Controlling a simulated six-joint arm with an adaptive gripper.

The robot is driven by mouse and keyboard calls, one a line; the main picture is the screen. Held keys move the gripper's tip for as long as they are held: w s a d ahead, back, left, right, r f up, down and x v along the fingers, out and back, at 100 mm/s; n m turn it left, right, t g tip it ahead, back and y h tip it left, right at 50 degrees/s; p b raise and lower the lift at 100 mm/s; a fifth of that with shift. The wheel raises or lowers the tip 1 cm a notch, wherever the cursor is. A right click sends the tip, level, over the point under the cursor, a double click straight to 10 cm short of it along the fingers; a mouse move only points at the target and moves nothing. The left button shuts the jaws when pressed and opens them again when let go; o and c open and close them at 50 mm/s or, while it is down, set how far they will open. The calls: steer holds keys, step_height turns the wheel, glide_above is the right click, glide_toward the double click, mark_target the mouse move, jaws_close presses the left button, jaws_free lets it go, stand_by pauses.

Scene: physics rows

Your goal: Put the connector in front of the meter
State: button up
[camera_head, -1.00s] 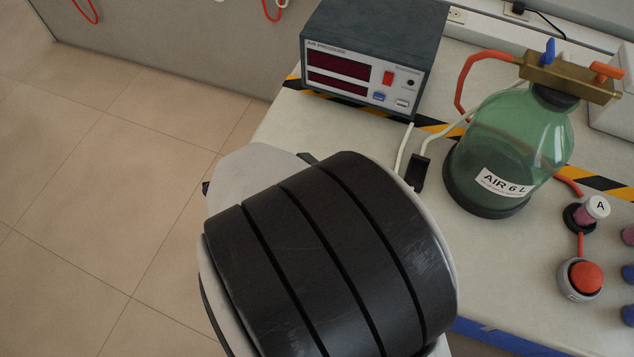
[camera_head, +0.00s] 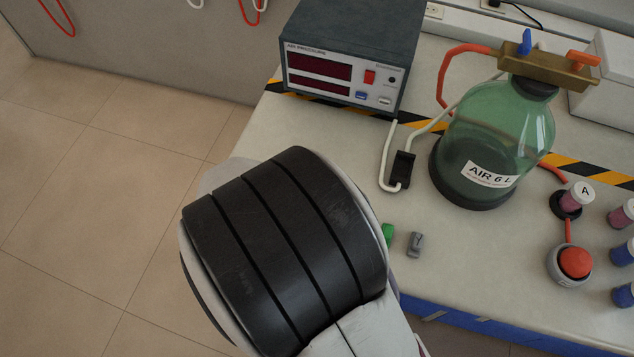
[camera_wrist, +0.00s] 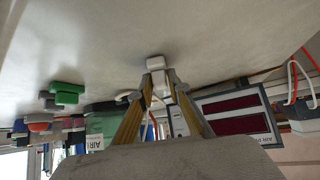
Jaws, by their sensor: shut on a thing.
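The meter (camera_head: 350,52) is a dark grey box with a pale front, two dark red displays and a red button. It stands at the back of the table; its front shows upside down in the wrist view (camera_wrist: 236,114). My gripper (camera_wrist: 160,80) is shut on a small white piece (camera_wrist: 157,64), which looks like the connector. The piece shows beyond the fingertips, close to the pale tabletop; whether it touches it I cannot tell. In the head view my arm hides the gripper and the piece.
A green glass bottle (camera_head: 497,130) marked AIR 6 L stands right of the meter. A black clip (camera_head: 402,169) on white tubing lies before the meter. Green (camera_head: 388,234) and grey (camera_head: 415,244) pieces lie near the front edge. A red button (camera_head: 575,263) and vials are at right.

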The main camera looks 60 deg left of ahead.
steer(key=shift+f, duration=0.1)
steer(key=o, duration=0.9)
steer(key=shift+v, duration=0.85)
steer(key=v, duration=0.3)
steer(key=shift+s+r, duration=0.15)
steer(key=shift+r, duration=0.1)
steer(key=s+d, duration=0.1)
steer(key=s, duration=0.2)
steer(key=s+d, duration=0.2)
steer(key=s, duration=0.2)
steer(key=s+d, duration=0.1)
steer(key=s, duration=0.3)
steer(key=shift+d, duration=0.35)
